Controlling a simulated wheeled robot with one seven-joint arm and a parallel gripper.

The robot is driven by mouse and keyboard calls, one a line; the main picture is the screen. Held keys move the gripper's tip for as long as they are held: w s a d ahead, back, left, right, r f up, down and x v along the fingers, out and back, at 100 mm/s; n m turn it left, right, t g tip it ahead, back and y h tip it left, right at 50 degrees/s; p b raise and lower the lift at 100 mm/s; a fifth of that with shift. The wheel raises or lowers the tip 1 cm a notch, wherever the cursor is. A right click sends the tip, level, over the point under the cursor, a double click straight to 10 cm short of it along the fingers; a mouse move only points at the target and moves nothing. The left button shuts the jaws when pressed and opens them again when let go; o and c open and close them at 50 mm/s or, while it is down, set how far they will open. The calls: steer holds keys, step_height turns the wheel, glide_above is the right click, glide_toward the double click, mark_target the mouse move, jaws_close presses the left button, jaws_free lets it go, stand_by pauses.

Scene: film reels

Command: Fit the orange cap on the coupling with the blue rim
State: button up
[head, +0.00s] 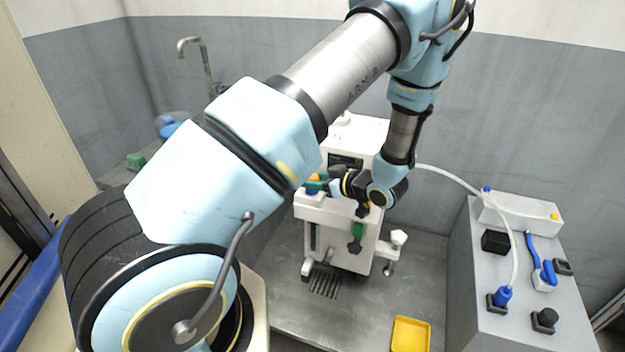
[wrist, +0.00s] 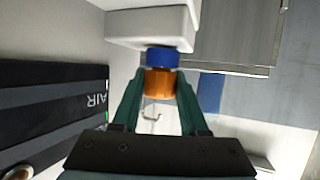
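The orange cap (wrist: 160,84) sits between the green fingers of my gripper (wrist: 161,90) in the wrist view. The fingers appear to press on it from both sides. The cap lies in line with the blue rim (wrist: 162,58) of a coupling on a white block and appears to touch it. Whether it is fully seated I cannot tell. In the head view my gripper (head: 316,183) is at the front left of the white machine (head: 340,220). The blue rim (head: 313,191) shows just below the fingers, and a little of the orange cap (head: 314,176) shows between them.
A grey console (head: 465,290) with a blue plug and a white hose stands at the right. A yellow tray (head: 410,335) lies on the grey floor at the front. A tap (head: 195,55) is at the back left. My arm hides much of the left side.

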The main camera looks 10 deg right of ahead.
steer(key=shift+o, duration=0.6)
steer(key=p+v, duration=0.4)
steer(key=v, duration=0.7)
steer(key=shift+p, duration=0.3)
stand_by(0.4)
